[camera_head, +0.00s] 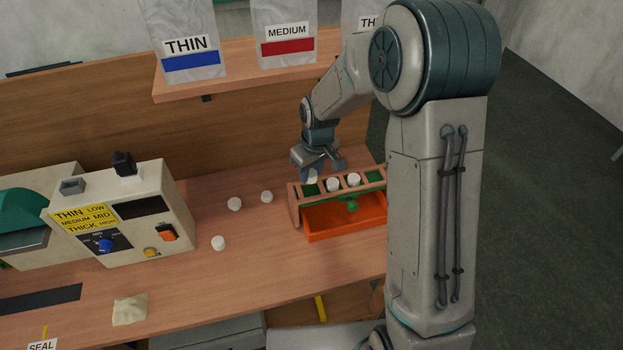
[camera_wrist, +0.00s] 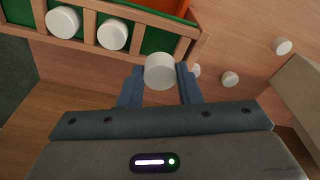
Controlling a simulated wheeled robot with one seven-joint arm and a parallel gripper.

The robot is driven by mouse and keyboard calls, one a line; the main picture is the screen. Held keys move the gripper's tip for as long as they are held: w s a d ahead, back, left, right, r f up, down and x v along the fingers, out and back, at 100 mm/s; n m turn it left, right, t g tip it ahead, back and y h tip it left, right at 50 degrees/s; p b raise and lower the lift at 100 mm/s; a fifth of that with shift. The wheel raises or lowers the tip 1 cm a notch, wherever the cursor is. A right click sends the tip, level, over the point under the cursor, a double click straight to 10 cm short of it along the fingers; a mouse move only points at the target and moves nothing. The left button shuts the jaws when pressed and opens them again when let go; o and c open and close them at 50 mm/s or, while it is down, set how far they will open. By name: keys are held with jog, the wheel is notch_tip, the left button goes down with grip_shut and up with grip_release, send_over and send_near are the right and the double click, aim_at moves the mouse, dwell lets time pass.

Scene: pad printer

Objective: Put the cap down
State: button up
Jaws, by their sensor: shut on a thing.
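My gripper (camera_wrist: 160,85) is shut on a white cap (camera_wrist: 160,71), which sits between the two fingertips in the wrist view. In the head view my gripper (camera_head: 318,168) is at the back left end of a wooden rack (camera_head: 294,207) with green-floored compartments. The held cap (camera_head: 312,177) shows partly there, over or close to the left compartment. Two other white caps (camera_head: 334,184) (camera_head: 353,179) sit in the middle compartments. In the wrist view the rack (camera_wrist: 147,37) is just beyond the held cap. I cannot tell whether the held cap touches it.
An orange tray (camera_head: 345,222) with a green piece (camera_head: 352,206) stands in front of the rack. Three loose white caps (camera_head: 235,204) (camera_head: 267,196) (camera_head: 218,243) lie on the table left of it. A control box (camera_head: 128,215) stands farther left. A shelf (camera_head: 235,70) with labelled bags hangs behind.

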aim_at(313, 175)
notch_tip(313, 175, down, 4)
jog(key=shift+r+p, duration=0.1)
jog(key=shift+p, duration=0.2)
